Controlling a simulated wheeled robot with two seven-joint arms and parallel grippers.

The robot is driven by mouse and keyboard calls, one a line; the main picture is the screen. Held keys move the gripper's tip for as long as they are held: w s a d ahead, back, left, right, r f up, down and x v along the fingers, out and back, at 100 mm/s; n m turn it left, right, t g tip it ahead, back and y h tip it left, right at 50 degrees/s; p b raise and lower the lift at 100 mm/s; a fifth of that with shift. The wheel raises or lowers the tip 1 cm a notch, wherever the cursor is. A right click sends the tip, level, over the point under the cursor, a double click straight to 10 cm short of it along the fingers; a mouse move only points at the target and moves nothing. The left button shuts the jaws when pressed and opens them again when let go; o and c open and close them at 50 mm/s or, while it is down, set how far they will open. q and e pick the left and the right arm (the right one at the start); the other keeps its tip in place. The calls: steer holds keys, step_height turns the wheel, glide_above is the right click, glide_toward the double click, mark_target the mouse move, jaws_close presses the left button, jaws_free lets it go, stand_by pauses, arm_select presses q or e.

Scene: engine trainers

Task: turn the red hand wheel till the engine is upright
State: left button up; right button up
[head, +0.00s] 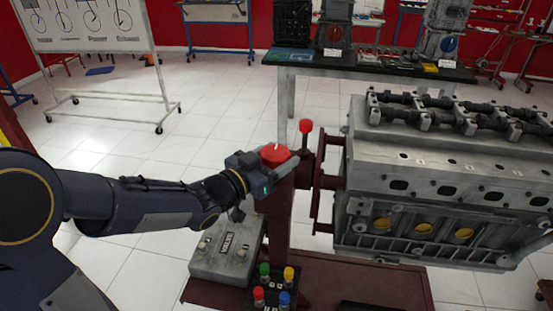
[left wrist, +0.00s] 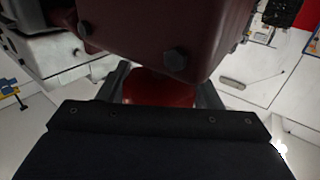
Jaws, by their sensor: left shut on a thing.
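The red hand wheel (head: 275,153) sits on top of the dark red stand, left of the engine. My left gripper (head: 272,166) is shut on the wheel, its fingers on either side of the rim. In the left wrist view the red wheel (left wrist: 160,88) shows between the two fingers, partly hidden by the gripper body and a dark red block (left wrist: 165,40). The grey engine (head: 450,180) hangs on the stand's dark red bracket, its camshafts on top and yellow round plugs on its side. It looks about upright. My right gripper is in neither view.
A red-knobbed lever (head: 305,127) stands close right of the wheel. Below are a grey control box (head: 228,250) and several coloured knobs (head: 275,285). A table (head: 360,68) with models stands behind. A whiteboard (head: 90,22) is at the back left; the floor between is clear.

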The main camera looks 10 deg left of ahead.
arm_select(q)
steer(key=o, duration=1)
steer(key=shift+s+a, duration=0.1)
steer(key=v, duration=0.7)
steer(key=shift+s+a+f+b, duration=0.1)
steer(key=shift+s+a+b, duration=0.1)
steer(key=shift+s+b, duration=0.1)
steer(key=shift+w, duration=0.1)
steer(key=shift+a, duration=0.1)
steer(key=s+a+f+n+g+y+p, duration=0.2)
steer(key=s+a+n+g+y+p, duration=0.1)
steer(key=s+a+n+y, duration=0.6)
steer(key=s+d+f+g+h, duration=0.1)
steer(key=s+g, duration=0.1)
steer(key=s, duration=0.2)
steer(key=s+d+f+g+h+p, duration=0.1)
steer(key=s+g, duration=0.1)
steer(key=s, duration=0.3)
steer(key=s+d+f+g+h, duration=0.1)
steer(key=s+g, duration=0.1)
steer(key=s, duration=0.2)
steer(key=shift+s+d+m, duration=0.15)
steer(key=shift+d+m, duration=0.25)
